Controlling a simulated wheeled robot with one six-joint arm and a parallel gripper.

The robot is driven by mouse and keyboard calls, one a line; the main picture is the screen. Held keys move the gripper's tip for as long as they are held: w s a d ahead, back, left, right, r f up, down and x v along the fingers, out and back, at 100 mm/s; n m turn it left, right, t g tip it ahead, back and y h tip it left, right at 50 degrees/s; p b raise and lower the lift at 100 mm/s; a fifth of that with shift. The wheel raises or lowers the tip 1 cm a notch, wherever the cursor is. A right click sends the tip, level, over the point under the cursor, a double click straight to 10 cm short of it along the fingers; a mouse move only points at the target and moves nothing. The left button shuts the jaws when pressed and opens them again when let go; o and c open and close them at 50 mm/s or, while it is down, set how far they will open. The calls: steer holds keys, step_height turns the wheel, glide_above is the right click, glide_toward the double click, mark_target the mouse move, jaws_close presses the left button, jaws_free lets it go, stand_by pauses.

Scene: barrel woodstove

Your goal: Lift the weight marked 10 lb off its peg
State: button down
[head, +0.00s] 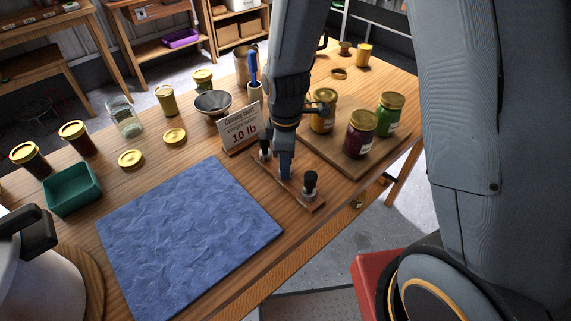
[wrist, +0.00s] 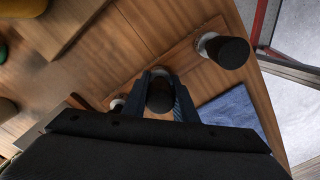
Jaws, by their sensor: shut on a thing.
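A narrow wooden peg rack (head: 313,204) lies along the table's near side; it also shows in the wrist view (wrist: 186,52). A black-topped weight with a pale base (head: 310,184) stands at its near end, and shows at the upper right of the wrist view (wrist: 229,51). Another weight (head: 265,149) stands at the far end, partly hidden by my arm. My gripper (head: 286,168) points down at the rack's middle, shut on a black-topped weight (wrist: 160,97) between its fingers. I cannot tell whether that weight is clear of its peg. No marking on any weight is readable.
A wooden board (head: 348,167) with several jars lies close on the right. A blue mat (head: 188,238) lies to the left, a green tray (head: 72,189) beyond it. The table edge is close in front.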

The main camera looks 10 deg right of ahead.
steer(key=shift+r+p, duration=0.8)
steer(key=shift+r, duration=0.15)
stand_by(0.7)
steer(key=shift+r+p, duration=1.25)
steer(key=shift+r, duration=0.2)
steer(key=shift+r+p, duration=1.3)
steer(key=shift+r, duration=0.15)
